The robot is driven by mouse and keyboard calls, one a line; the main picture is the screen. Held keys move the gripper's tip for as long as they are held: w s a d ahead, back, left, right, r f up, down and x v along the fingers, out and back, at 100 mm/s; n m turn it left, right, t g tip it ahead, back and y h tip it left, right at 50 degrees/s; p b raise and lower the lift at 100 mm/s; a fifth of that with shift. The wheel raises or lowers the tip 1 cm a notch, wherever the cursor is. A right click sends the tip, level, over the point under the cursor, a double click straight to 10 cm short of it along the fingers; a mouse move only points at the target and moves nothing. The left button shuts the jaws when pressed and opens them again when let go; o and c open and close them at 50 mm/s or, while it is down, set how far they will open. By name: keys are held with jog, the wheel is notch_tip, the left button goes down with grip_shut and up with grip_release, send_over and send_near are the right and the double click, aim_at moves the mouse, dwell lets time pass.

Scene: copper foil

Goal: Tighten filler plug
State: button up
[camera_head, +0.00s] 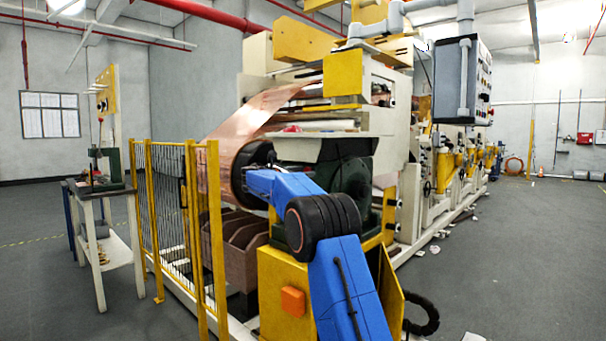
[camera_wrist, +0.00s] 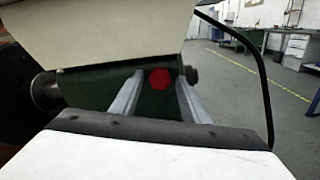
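The filler plug (camera_wrist: 160,79) is a red hexagonal cap on a dark green housing (camera_wrist: 92,88), seen face-on in the wrist view. My gripper (camera_wrist: 159,84) is open, its two grey fingers reaching toward the housing on either side of the plug. A gap shows between each finger and the plug. I cannot tell how far the fingertips are from it in depth. In the head view my blue arm reaches to the green housing (camera_head: 352,180) of the machine. My gripper and the plug are hidden there.
A cream panel (camera_wrist: 110,30) overhangs the housing closely, and a dark shaft (camera_wrist: 45,90) juts at its left. A black cable (camera_wrist: 245,50) curves at the right. Copper foil (camera_head: 235,125) runs over the machine. A yellow fence (camera_head: 175,215) stands left; grey floor is open at right.

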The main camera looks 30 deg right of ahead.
jog(key=c, duration=0.8)
jog(key=shift+m, duration=1.6)
jog(key=o, duration=1.1)
jog(key=shift+c, duration=0.2)
jog(key=shift+a, duration=0.15)
jog(key=v, duration=1.7)
jog(key=shift+s+a, duration=0.1)
